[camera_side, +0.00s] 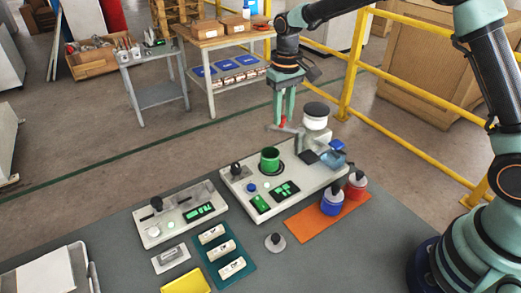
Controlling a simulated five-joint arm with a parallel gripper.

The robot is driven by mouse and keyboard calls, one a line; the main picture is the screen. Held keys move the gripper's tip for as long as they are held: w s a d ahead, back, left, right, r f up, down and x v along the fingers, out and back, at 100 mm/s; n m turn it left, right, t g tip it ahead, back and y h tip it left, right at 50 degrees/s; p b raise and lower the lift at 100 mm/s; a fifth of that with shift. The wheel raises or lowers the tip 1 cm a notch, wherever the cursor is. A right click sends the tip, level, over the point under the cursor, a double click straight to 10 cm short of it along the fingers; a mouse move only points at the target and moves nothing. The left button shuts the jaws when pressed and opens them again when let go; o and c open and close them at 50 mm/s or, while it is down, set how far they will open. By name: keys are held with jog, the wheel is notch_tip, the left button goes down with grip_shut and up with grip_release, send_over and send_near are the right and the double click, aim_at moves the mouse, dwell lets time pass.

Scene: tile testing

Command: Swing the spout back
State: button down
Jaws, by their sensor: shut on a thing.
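The spout (289,129) is a small grey bar beside the white dispenser with a dark lid (315,117), at the back of the white machine (230,181). It has a small red part (282,121) on it. My gripper (283,118) points down from above and is shut on the spout at the red part. The fingers hide some of the spout, and its exact angle is hard to tell at this size. A green cup (270,159) stands on the machine, in front of and left of the spout.
Blue and red jars (331,201) stand on an orange mat (312,222) at right. A second white device (178,213), a teal tray of tiles (238,248), a grey-knobbed disc (275,242) and a yellow tray (187,282) lie nearer. The grey table is bare at front right.

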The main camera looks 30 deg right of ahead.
aim_at(283, 118)
jog(key=shift+s+d+f, duration=0.15)
jog(key=shift+s+f, duration=0.1)
jog(key=shift+s, duration=0.05)
jog(key=c, duration=0.6)
grip_release()
jog(key=shift+c, duration=0.2)
jog(key=shift+w+r, duration=0.1)
jog(key=shift+r, duration=0.1)
jog(key=shift+w+r, duration=0.1)
jog(key=shift+r, duration=2.9)
